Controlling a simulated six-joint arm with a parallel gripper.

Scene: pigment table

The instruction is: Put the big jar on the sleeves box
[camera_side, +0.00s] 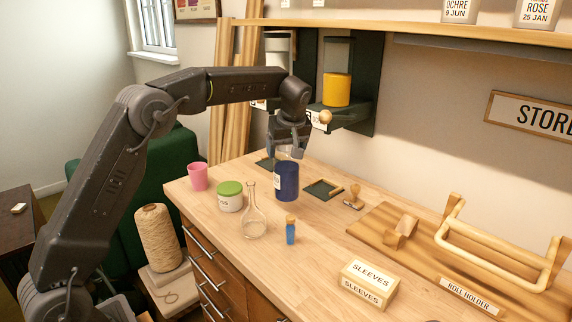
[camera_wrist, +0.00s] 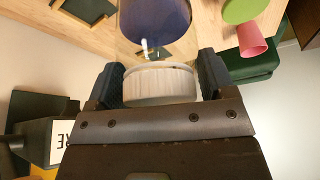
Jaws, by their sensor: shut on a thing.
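The big jar, dark blue with a pale label (camera_side: 287,183), stands upright in the middle of the bench in the side view. Its blue body also shows at the top of the wrist view (camera_wrist: 155,18). My gripper (camera_side: 287,152) is above it, pointing down. In the wrist view my gripper (camera_wrist: 160,86) has a finger on each side of the jar's white ridged lid and is shut on it. I cannot tell whether the jar's base touches the bench. The sleeves box (camera_side: 368,283), small and cream with a "SLEEVES" label, lies near the front edge, its top bare.
Between jar and box stand a glass flask (camera_side: 254,220) and a small corked blue bottle (camera_side: 291,231). A green-lidded jar (camera_side: 230,196) and pink cup (camera_side: 198,177) are at left. A stamp (camera_side: 354,198) and wooden roll holder (camera_side: 450,260) are at right.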

